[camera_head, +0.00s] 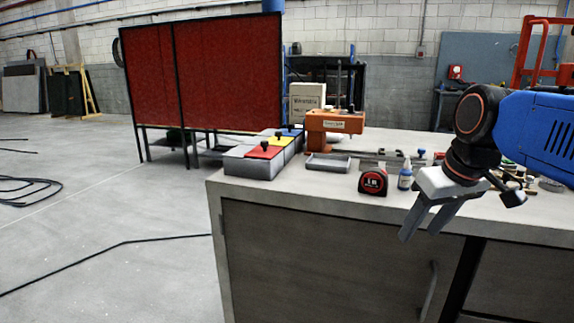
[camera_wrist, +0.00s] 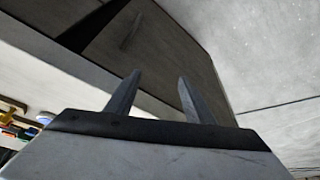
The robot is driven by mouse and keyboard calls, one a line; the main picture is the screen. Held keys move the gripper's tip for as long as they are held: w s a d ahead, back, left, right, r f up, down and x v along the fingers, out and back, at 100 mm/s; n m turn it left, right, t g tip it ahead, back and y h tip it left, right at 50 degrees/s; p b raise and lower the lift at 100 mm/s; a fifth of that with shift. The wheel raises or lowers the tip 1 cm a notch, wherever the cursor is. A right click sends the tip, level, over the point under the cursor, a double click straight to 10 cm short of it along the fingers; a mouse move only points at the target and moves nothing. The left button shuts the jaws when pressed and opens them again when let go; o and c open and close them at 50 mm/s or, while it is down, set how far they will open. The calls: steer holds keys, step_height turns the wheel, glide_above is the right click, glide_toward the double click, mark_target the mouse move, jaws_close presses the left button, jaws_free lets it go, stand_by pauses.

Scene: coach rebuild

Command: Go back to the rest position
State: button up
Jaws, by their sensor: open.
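My gripper (camera_head: 420,225) hangs at the right in the head view, in front of the workbench (camera_head: 330,187), with its fingers pointing down and to the left. In the wrist view the two fingers of my gripper (camera_wrist: 160,85) are apart with nothing between them. The cabinet front of the workbench (camera_wrist: 165,55) and the grey floor show beyond them. My blue arm comes in from the right edge of the head view.
On the bench are a tape measure (camera_head: 373,181), a small bottle (camera_head: 405,176), a shallow grey tray (camera_head: 328,162), an orange press (camera_head: 335,122) and boxes with coloured lids (camera_head: 264,153). Red screens (camera_head: 205,75) stand behind. The floor (camera_head: 100,225) at left is open, with black cables.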

steer(key=s+d+f+m, duration=0.1)
steer(key=s+f, duration=0.4)
steer(key=f, duration=0.3)
steer(key=s+f+m+t+h, duration=0.1)
steer(key=s+f, duration=0.5)
steer(key=f, duration=0.2)
steer(key=shift+s+d+f+m, duration=0.25)
steer(key=shift+d+f+m, duration=0.05)
steer(key=shift+d+m, duration=0.1)
